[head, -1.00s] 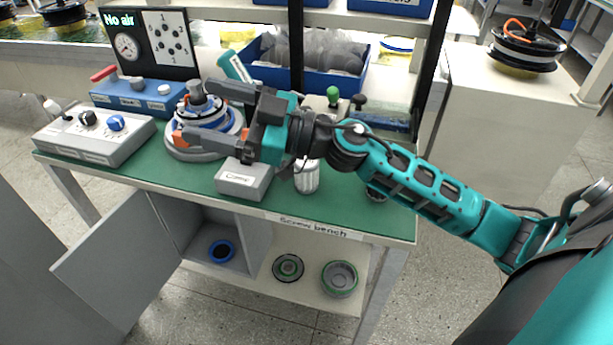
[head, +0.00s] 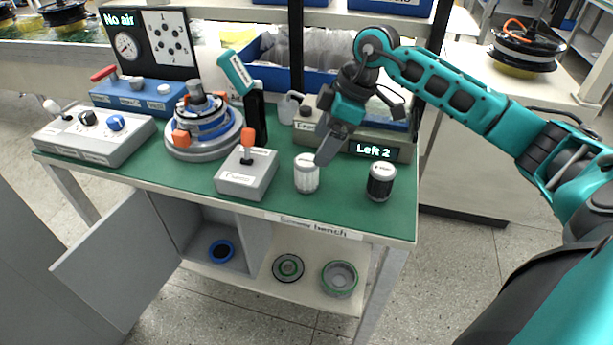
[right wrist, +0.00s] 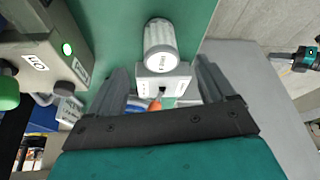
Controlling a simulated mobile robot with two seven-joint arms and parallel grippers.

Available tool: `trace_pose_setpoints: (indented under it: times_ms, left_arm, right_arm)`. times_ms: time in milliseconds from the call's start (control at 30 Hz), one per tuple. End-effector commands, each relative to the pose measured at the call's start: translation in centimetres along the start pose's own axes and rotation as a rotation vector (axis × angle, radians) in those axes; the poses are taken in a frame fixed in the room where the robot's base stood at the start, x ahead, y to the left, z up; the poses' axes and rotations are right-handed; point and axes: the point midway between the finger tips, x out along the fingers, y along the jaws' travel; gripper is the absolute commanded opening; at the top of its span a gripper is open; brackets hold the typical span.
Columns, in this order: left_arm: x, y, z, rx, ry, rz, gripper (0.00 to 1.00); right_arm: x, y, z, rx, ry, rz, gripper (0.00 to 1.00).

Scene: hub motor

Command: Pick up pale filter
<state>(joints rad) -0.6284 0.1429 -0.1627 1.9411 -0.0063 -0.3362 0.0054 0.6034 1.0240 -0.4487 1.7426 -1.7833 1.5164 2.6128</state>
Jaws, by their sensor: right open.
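The pale filter (head: 306,174) is a white ribbed cylinder standing upright on the green bench top (head: 230,206). It also shows in the right wrist view (right wrist: 160,48), with its labelled cap towards the camera. My right gripper (head: 326,150) points down just above and beside the filter in the head view. In the right wrist view its two fingers (right wrist: 163,78) are spread wide, with nothing between them held. The filter appears beyond the fingertips, apart from them. A dark filter (head: 380,182) stands to the right of the pale one. My left gripper is not in view.
A grey box with an orange-tipped lever (head: 246,182) stands close left of the pale filter. Behind are a box with a "Left 2" display (head: 375,150) and a blue bin (head: 268,78). The round motor fixture (head: 205,140) is further left. The bench's front edge is near.

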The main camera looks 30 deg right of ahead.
Motion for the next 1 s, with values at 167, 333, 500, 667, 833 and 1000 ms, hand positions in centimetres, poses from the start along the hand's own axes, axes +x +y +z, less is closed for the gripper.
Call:
trace_pose_setpoints:
  times_ms: [167, 333, 500, 667, 833, 1000]
  left_arm:
    - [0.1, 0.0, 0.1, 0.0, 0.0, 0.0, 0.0]
    - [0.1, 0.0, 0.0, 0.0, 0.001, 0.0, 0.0]
    - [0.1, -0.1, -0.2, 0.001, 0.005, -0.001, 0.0]
    - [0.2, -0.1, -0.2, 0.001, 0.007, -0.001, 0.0]
    - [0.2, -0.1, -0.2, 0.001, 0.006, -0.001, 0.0]
    - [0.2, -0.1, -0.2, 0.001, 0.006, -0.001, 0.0]
  right_arm:
    - [2.8, -0.1, -0.1, -0.002, 0.002, -0.002, 0.83]
    - [3.8, 0.0, -0.1, -0.003, 0.002, -0.001, 0.83]
    - [5.5, -0.1, -0.2, -0.002, 0.003, -0.004, 0.83]
    - [8.0, -0.1, -0.2, -0.002, 0.003, -0.003, 0.83]
    - [8.8, -0.1, -0.2, -0.004, 0.003, 0.0, 0.83]
    - [8.8, -0.1, -0.2, -0.004, 0.003, 0.0, 0.78]
